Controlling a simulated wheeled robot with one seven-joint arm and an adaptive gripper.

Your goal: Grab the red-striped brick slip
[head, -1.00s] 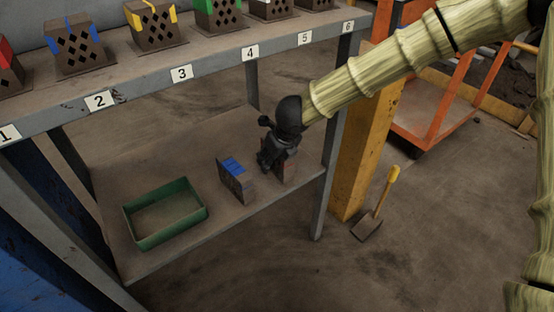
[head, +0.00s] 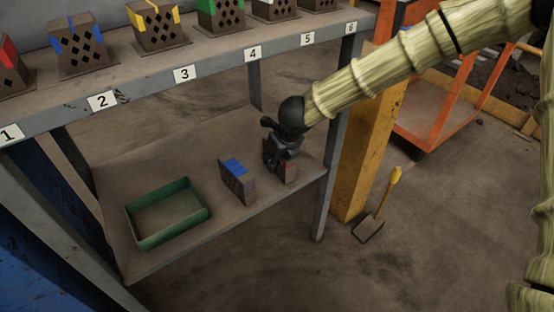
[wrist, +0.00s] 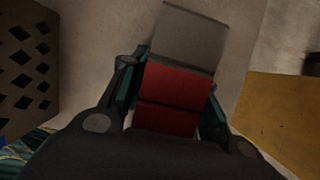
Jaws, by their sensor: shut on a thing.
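The red-striped brick slip (wrist: 178,86) is between my gripper's fingers in the wrist view, with two red bands and a bare grey-brown end. My gripper (wrist: 172,92) is shut on it. In the head view my gripper (head: 279,158) is at the right part of the lower shelf, and part of the slip (head: 291,173) shows beneath it, upright. I cannot tell whether the slip touches the shelf. A blue-striped brick slip (head: 237,181) stands just left of it, apart from my gripper.
A green tray (head: 182,227) lies on the lower shelf (head: 225,225) at left. The upper shelf (head: 215,60) holds several hollow bricks above numbered labels. A shelf leg (head: 325,190), a yellow post (head: 365,150) and a shovel (head: 370,228) are to the right.

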